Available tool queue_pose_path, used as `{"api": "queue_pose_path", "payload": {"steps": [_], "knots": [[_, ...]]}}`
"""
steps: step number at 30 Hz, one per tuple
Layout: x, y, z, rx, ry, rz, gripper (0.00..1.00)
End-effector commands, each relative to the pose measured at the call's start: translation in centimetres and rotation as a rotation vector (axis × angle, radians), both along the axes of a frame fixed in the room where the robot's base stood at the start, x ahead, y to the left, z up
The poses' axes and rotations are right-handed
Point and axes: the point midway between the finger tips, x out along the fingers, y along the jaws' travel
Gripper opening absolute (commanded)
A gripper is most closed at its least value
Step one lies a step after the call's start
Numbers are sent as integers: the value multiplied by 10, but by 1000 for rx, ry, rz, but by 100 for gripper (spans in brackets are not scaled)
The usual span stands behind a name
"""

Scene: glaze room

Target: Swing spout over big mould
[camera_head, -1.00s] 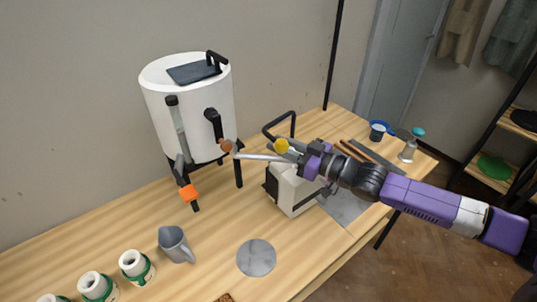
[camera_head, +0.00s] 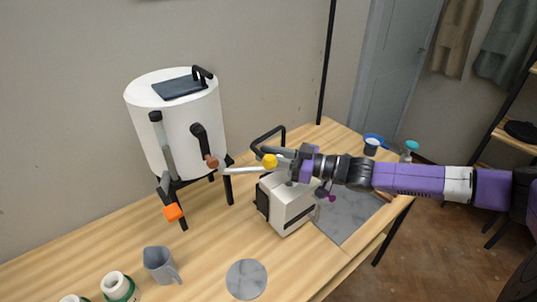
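The spout (camera_head: 243,170) is a pale metal pipe reaching right from the front of the white tank (camera_head: 185,130), with a yellow knob (camera_head: 270,160) near its free end. The white block with black fittings, apparently the big mould (camera_head: 292,208), stands on the table below that end. The spout's end appears above the block's back part, but the arm partly hides this. My gripper (camera_head: 288,162) is at the spout's end, right beside the yellow knob. Its fingers are small and overlap the pipe, so I cannot tell whether they grip it.
A grey jug (camera_head: 160,265), a round grey disc (camera_head: 247,279) and white green-banded moulds (camera_head: 119,288) stand at the front left. A grey slab (camera_head: 350,215) lies right of the block. A blue bowl (camera_head: 374,139) and a teal-topped bottle (camera_head: 410,149) are behind my arm.

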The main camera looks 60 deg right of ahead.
Motion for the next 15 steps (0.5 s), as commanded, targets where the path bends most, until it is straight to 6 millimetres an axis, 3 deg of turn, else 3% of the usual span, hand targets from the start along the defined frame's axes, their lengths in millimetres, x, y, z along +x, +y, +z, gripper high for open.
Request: {"api": "queue_pose_path", "payload": {"steps": [5, 6, 8, 15], "knots": [[1, -2, -4, -3, 8, -6, 0], [1, -2, -4, -3, 8, -6, 31], [1, -2, -3, -3, 7, -6, 43], [0, -2, -2, -2, 5, -4, 44]]}}
